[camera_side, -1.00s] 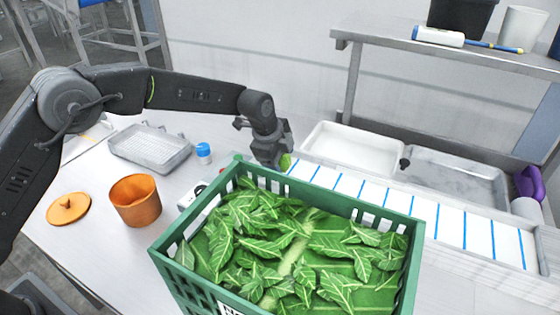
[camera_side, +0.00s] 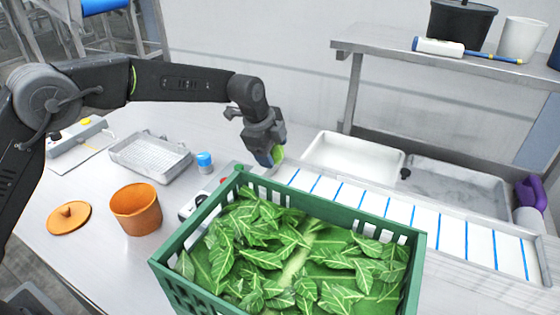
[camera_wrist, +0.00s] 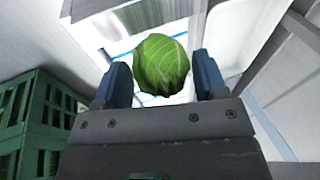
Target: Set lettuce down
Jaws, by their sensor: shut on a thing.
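A round green lettuce (camera_wrist: 161,64) sits between the two blue fingers of my gripper (camera_wrist: 164,82) in the wrist view. In the side view only a light green part of the lettuce (camera_side: 278,153) shows beside the fingertips. My gripper (camera_side: 271,156) is shut on it, fingers pointing down, behind the far left corner of the green crate and near the left end of the white strip with blue lines (camera_side: 375,203). I cannot tell whether the lettuce touches the surface below.
The green crate (camera_side: 330,212) full of loose leaves stands in front. A white basin (camera_side: 352,155) and a metal sink (camera_side: 455,188) lie behind the strip. An orange pot (camera_side: 136,208), its lid (camera_side: 69,217), a wire tray (camera_side: 150,156) and a blue-capped bottle (camera_side: 204,161) stand left.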

